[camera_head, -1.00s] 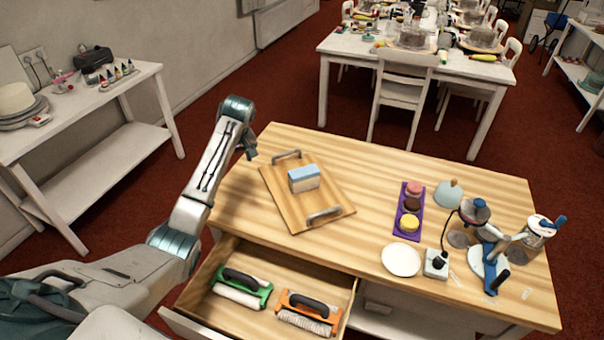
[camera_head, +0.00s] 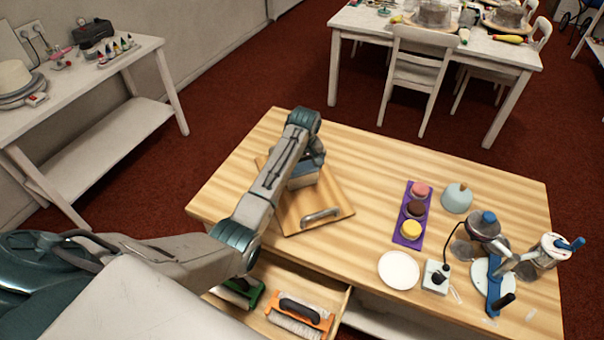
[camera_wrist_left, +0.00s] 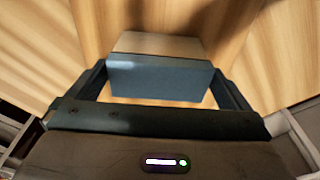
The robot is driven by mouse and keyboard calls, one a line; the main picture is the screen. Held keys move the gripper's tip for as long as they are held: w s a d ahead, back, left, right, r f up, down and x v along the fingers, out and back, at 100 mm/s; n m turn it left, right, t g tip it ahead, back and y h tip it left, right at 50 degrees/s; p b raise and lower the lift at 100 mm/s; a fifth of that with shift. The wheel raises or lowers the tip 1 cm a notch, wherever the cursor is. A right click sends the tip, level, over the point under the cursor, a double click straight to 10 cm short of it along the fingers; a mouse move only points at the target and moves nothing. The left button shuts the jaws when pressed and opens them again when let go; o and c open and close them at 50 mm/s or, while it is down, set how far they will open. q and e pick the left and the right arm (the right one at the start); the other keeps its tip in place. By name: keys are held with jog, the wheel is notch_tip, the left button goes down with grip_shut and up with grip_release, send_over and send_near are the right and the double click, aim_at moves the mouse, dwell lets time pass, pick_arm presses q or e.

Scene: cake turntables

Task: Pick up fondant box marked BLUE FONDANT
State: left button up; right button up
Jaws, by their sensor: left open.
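In the left wrist view the box (camera_wrist_left: 160,80) shows a blue face and a paler face. No lettering can be read. My left gripper (camera_wrist_left: 158,70) is open, with one finger on each side of the box and small gaps showing beside it. In the head view the left gripper (camera_head: 314,157) is over the tray, mostly hidden by its own wrist. My right gripper is not in view.
A purple tray (camera_head: 402,241) with colored cakes, a white plate (camera_head: 399,270) and a blue-handled stand (camera_head: 492,275) are on the table's right side. The table's back middle is clear.

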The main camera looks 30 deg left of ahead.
aim_at(301, 174)
pick_arm(q)
jog(key=f, duration=0.2)
jog(key=f+p, duration=0.1)
jog(key=shift+a+f, duration=0.2)
jog(key=shift+f, duration=0.2)
jog(key=shift+w+f, duration=0.1)
jog(key=shift+f, duration=0.1)
jog(key=shift+r, duration=0.1)
jog(key=c, duration=0.9)
